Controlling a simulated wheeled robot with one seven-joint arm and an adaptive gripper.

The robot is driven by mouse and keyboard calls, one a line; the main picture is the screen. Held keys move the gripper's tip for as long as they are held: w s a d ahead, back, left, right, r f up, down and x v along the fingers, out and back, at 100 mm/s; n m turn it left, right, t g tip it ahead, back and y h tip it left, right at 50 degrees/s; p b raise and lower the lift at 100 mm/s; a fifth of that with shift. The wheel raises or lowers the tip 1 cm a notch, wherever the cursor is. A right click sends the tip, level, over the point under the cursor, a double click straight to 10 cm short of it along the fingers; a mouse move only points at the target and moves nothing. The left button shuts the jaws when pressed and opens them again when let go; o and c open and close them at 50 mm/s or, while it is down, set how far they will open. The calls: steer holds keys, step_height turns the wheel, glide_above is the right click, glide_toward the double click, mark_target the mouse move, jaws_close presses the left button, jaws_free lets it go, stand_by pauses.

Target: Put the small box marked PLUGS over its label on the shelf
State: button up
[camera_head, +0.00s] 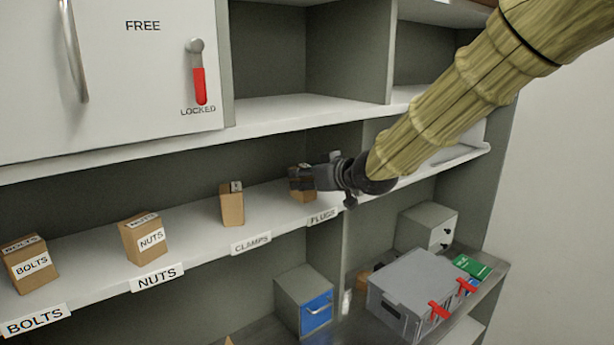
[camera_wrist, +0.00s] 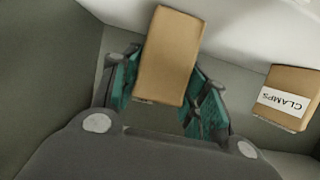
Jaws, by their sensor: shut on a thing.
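A small brown cardboard box (camera_head: 304,193) is at the right part of the middle shelf (camera_head: 200,240), behind and above the PLUGS label (camera_head: 323,216) on the shelf edge. My gripper (camera_head: 300,180) is shut on this box. In the wrist view the box (camera_wrist: 168,58) stands between the green-lined fingers (camera_wrist: 165,85), slightly tilted in the picture. No marking shows on the side of the box facing the wrist camera. I cannot tell whether its base touches the shelf.
Left of it on the same shelf stand the CLAMPS box (camera_head: 232,205), also in the wrist view (camera_wrist: 290,97), the NUTS box (camera_head: 144,238) and the BOLTS box (camera_head: 30,263). A vertical divider (camera_head: 356,220) is close right. A grey case (camera_head: 412,290) lies below.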

steer(key=shift+a+f, duration=0.1)
steer(key=shift+f, duration=0.1)
steer(key=o, duration=1.3)
steer(key=shift+c, duration=0.2)
steer(key=shift+r, duration=0.2)
steer(key=b+v, duration=0.4)
steer(key=v, duration=0.8)
